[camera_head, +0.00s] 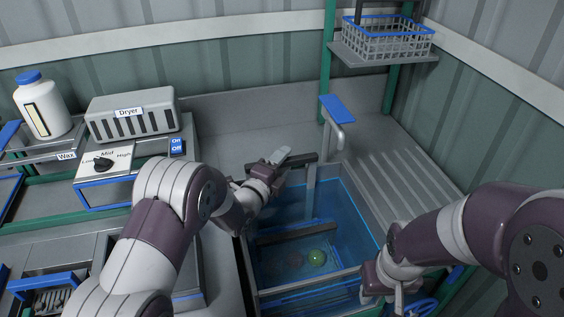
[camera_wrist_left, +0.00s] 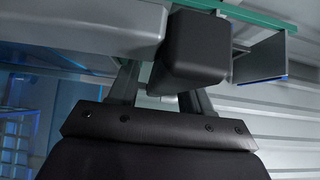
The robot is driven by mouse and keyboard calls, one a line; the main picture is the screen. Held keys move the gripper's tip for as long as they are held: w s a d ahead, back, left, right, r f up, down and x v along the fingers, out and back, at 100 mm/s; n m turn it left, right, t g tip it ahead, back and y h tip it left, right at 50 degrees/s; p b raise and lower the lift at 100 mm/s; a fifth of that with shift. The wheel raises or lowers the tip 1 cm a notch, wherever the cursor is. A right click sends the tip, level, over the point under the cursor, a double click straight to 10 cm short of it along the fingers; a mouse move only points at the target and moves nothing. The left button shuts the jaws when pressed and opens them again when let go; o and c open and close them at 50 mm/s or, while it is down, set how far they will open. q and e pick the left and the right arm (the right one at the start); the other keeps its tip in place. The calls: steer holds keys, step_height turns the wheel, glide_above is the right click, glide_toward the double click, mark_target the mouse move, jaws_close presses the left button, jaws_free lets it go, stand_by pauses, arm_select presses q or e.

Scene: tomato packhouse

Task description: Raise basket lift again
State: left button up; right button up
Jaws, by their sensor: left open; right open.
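The wire basket (camera_head: 385,44) with a blue rim sits high at the upper right, on a grey platform (camera_head: 385,55) between green posts. My left gripper (camera_head: 285,158) is open over the back edge of the water tank (camera_head: 345,190), near a dark bar (camera_head: 300,160). In the left wrist view, a dark block (camera_wrist_left: 195,62) stands in front of the open fingers (camera_wrist_left: 160,88). I cannot tell whether they touch it. My right gripper (camera_head: 392,296) is open at the tank's front right, partly hidden by its own arm.
A ribbed drainboard (camera_head: 400,190) is clear.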

arm_select(q)
jaws_close()
step_height(320, 180, up, 19)
steer(key=p, duration=0.4)
steer(key=shift+r+p, duration=0.15)
steer(key=shift+p, duration=0.15)
steer(key=shift+w+r, duration=0.1)
jaws_free()
steer(key=shift+f, duration=0.2)
steer(key=shift+a+f, duration=0.1)
